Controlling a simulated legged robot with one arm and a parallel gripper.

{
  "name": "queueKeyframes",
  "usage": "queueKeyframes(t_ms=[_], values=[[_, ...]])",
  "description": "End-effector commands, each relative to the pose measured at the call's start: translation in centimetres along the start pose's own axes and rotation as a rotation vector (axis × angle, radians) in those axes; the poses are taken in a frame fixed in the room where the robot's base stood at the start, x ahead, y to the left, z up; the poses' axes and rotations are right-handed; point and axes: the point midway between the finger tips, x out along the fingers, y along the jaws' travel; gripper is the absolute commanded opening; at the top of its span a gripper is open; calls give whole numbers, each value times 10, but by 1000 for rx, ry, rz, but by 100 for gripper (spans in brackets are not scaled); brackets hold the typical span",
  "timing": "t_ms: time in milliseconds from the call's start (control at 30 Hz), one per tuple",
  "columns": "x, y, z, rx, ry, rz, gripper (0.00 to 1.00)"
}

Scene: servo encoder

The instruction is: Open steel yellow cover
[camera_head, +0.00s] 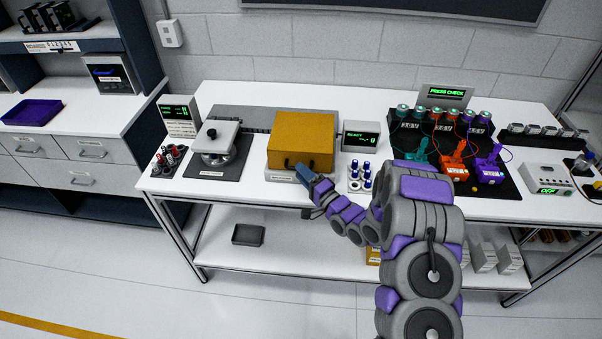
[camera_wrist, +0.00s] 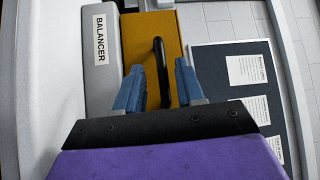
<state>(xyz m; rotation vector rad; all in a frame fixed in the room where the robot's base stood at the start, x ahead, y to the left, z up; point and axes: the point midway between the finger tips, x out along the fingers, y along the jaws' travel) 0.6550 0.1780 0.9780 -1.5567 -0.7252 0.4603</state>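The yellow cover (camera_head: 303,138) is a box-shaped lid on the balancer base, left of the middle of the white bench in the head view. It looks closed. In the wrist view, the cover (camera_wrist: 185,50) shows its front face with a black bar handle (camera_wrist: 160,66). The grey base strip (camera_wrist: 100,75) beside it is labelled BALANCER. My gripper (camera_wrist: 160,82) is open, with one blue finger on each side of the handle. Contact with the handle cannot be made out. In the head view my gripper (camera_head: 304,174) is at the cover's front lower edge.
A round metal device (camera_head: 217,140) stands left of the cover. A READY display (camera_head: 361,137) and small blue-capped bottles (camera_head: 361,178) stand right of it. Coloured clamps with red and blue leads (camera_head: 452,155) are further right.

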Motion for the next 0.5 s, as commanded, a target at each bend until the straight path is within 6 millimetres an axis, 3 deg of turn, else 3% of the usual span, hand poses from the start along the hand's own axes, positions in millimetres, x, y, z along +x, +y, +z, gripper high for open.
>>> queueKeyframes(t_ms=[167,467,500], values=[[10,0,0,2,1,0,38],[12,0,0,2,1,0,38],[12,0,0,2,1,0,34]])
